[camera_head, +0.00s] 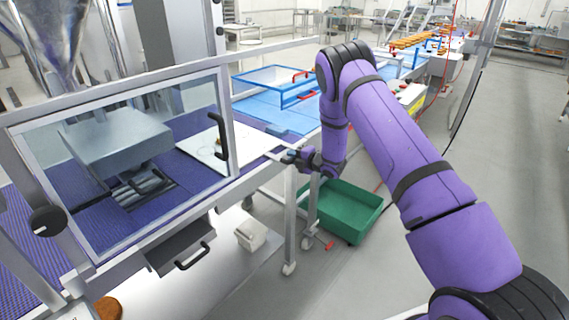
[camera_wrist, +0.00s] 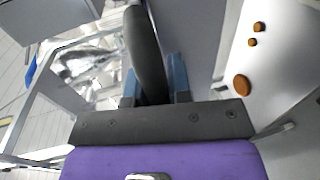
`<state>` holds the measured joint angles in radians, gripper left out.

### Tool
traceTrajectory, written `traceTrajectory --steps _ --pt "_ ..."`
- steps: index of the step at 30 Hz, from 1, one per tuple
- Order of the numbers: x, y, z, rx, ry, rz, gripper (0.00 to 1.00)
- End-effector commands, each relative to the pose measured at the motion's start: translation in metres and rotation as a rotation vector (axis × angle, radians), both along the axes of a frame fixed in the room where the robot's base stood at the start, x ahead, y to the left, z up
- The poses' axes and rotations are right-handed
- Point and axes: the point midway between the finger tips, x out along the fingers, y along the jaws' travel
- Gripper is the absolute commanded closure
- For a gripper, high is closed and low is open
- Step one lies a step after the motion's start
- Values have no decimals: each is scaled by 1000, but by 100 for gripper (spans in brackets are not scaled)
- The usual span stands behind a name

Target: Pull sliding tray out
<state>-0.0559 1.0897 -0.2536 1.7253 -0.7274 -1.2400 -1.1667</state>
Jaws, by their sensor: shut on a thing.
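The handle runs away from me between the fingers. Its join to the tray is hidden in the head view.
A clear-panelled door has a black handle (camera_head: 218,136), apart from my gripper. A grey drawer (camera_head: 168,246) with a black handle hangs below. A green crate (camera_head: 347,213) stands on the floor under my forearm. The floor at right is open.

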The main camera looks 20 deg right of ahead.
Motion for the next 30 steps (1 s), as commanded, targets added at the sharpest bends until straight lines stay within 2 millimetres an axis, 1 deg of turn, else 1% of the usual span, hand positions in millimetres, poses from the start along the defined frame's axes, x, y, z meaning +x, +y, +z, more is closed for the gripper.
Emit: traceTrajectory --steps 1,6,17,18,20,21,30 --pt "2 -5 -1 0 2 -1 100" --pt "7 -11 -1 0 2 0 100" --pt "8 -14 0 -3 1 -4 100" --pt "9 -14 0 -2 0 -5 79" --pt "9 -15 0 -1 0 -5 65" --pt "8 -14 0 -1 0 -5 56" --pt "7 -13 0 0 0 -1 56"
